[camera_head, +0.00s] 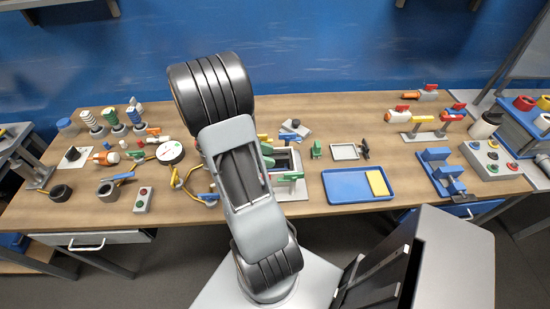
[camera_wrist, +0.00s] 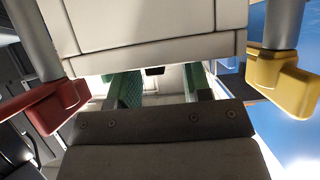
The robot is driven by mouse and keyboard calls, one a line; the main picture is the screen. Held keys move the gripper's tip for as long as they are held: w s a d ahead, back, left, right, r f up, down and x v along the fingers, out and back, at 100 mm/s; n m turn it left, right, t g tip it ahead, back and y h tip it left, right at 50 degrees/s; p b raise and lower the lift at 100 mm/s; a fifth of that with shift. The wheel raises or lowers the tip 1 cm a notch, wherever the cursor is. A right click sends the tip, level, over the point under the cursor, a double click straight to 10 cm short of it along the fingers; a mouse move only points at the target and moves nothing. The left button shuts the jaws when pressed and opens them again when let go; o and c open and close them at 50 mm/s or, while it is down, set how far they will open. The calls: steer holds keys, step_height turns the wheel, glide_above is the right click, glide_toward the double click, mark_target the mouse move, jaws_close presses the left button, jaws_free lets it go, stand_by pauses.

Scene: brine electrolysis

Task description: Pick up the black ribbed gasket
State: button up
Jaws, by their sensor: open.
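My gripper (camera_wrist: 160,88) is open in the wrist view, with green-lined fingers apart on either side of a bright gap. A small dark piece (camera_wrist: 155,71) shows between the fingers, partly cut off by a large pale block above. I cannot tell whether it is the black ribbed gasket. In the head view my arm covers the middle of the bench, and my gripper is hidden or cannot be made out there. I cannot pick out the gasket with certainty in the head view.
A red block (camera_wrist: 45,108) and a yellow block (camera_wrist: 280,82) on grey posts flank my gripper closely. On the bench (camera_head: 240,215), a blue tray (camera_head: 345,187) holds a yellow piece (camera_head: 377,183). A blue vise-like fixture (camera_head: 440,172) stands farther right. Several small parts crowd the left.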

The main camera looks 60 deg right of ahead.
steer(key=shift+x, duration=1)
steer(key=shift+c, duration=0.3)
jaws_close()
